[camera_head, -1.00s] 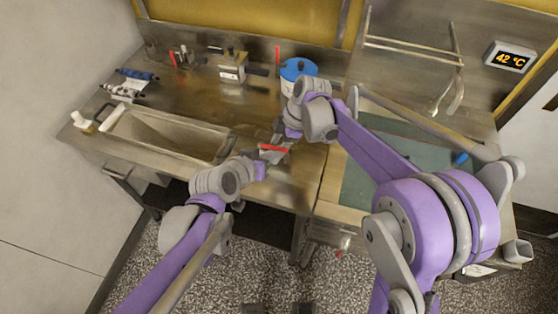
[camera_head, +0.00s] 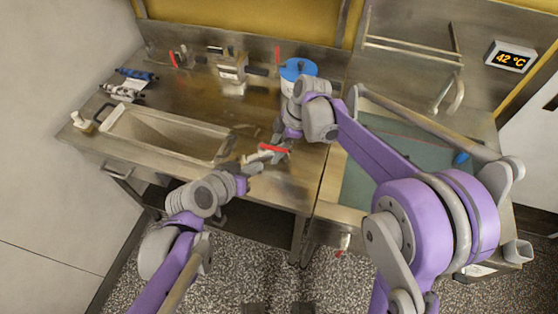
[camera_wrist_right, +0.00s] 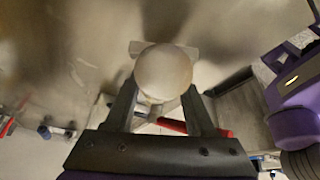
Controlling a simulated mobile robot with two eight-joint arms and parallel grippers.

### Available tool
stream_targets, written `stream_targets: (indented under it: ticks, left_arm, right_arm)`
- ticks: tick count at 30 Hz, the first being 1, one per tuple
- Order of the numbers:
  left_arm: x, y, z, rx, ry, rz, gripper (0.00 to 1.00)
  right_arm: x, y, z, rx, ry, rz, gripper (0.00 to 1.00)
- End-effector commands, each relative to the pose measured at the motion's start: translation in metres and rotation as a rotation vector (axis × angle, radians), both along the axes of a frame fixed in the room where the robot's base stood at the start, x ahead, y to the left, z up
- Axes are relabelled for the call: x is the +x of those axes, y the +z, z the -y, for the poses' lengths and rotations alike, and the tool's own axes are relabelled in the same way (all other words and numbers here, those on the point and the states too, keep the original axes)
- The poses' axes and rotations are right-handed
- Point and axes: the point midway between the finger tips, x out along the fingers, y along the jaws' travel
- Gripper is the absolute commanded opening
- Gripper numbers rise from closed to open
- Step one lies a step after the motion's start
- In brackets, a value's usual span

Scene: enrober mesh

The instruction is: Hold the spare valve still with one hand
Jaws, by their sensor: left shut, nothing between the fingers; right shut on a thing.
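The spare valve (camera_head: 263,156), a small metal body with a red handle (camera_head: 273,149), is above the steel counter near its front edge. My right gripper (camera_head: 279,143) is shut on it. In the right wrist view, a round pale end of the valve (camera_wrist_right: 163,72) sits between the fingers, and part of the red handle (camera_wrist_right: 172,125) shows below it. The fingers hide some of its body. My left gripper (camera_head: 250,167) is shut and empty, just left of and nearer than the valve. Whether it touches the valve is hard to tell.
A metal device (camera_head: 232,72) and a blue-lidded white tub (camera_head: 298,75) stand at the back. Blue and white rollers (camera_head: 130,84) lie far left. A green mat (camera_head: 375,180) is on the right, partly behind my right arm.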

Motion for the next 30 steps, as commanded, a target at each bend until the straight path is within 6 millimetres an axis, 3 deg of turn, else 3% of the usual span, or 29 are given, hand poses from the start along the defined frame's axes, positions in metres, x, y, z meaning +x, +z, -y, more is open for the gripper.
stream_targets:
  ticks: [11, 12, 17, 26, 30]
  left_arm:
    - [-0.001, 0.0, -0.001, 0.001, -0.001, 0.0, 0.0]
    - [-0.001, 0.0, -0.001, 0.0, -0.001, 0.0, 0.0]
    - [-0.001, 0.0, -0.001, -0.001, -0.001, 0.0, 0.0]
    - [-0.001, 0.0, -0.001, 0.0, 0.0, 0.0, 0.0]
    - [-0.001, 0.0, -0.001, 0.0, 0.0, 0.0, 0.0]
  right_arm:
    - [0.0, 0.001, 0.0, 0.001, 0.0, 0.0, 0.0]
    - [0.0, 0.001, 0.0, 0.001, 0.0, 0.0, 0.6]
    - [0.0, 0.001, 0.0, 0.001, 0.0, 0.0, 0.89]
    - [0.0, 0.002, 0.001, 0.001, -0.001, 0.0, 0.9]
    - [0.001, 0.016, 0.006, 0.001, -0.001, 0.0, 0.9]
